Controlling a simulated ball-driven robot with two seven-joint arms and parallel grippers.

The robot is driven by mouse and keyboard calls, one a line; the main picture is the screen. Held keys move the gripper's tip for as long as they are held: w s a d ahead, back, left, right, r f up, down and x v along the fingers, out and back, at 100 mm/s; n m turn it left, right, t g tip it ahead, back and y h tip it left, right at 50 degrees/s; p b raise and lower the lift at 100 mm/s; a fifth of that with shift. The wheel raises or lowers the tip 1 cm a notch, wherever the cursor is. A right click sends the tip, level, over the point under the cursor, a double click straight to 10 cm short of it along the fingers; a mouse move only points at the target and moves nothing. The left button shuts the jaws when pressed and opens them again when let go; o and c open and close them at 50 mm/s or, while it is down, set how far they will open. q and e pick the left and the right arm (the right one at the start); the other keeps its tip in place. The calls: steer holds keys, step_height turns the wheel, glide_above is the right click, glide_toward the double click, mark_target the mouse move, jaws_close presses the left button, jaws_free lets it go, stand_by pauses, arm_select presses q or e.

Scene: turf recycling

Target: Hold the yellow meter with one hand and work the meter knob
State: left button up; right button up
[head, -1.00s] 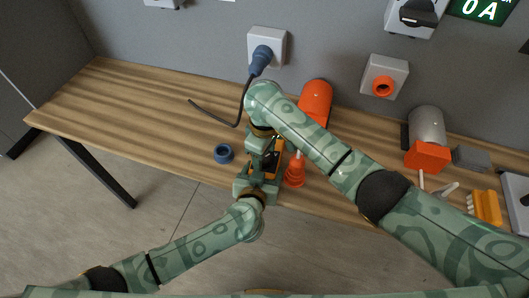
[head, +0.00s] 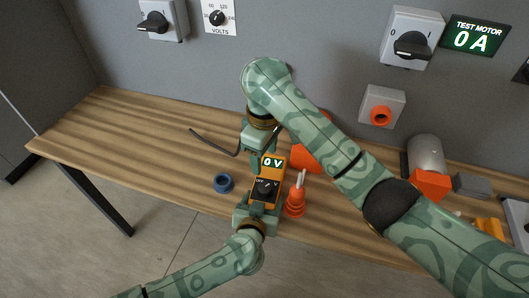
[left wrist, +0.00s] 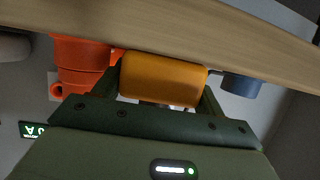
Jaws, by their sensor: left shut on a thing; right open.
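The yellow meter (head: 280,172) stands over the table's front edge, its lit display reading 0 V. Its black knob (head: 265,188) is on the face below, with OFF and V marks; the pointer's exact setting is too small to tell. My left gripper (head: 262,206) is shut on the meter from the front. In the left wrist view the meter's orange-yellow body (left wrist: 163,79) sits between the two fingers. My right gripper (head: 254,158) is open, just behind the meter's top and apart from the knob; its fingertips are partly hidden.
A blue ring (head: 223,182) lies left of the meter. An orange holder (head: 295,203) with pale sticks stands close on the right. The wooden table (head: 110,135) is clear at left. A motor (head: 426,152) and wall switch (head: 411,40) are at right.

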arm_select(q)
steer(key=shift+a+f, duration=0.1)
steer(key=shift+f, duration=0.15)
steer(key=o, duration=1.3)
steer(key=shift+c, duration=0.2)
steer(key=shift+r, duration=0.1)
steer(key=shift+r, duration=0.15)
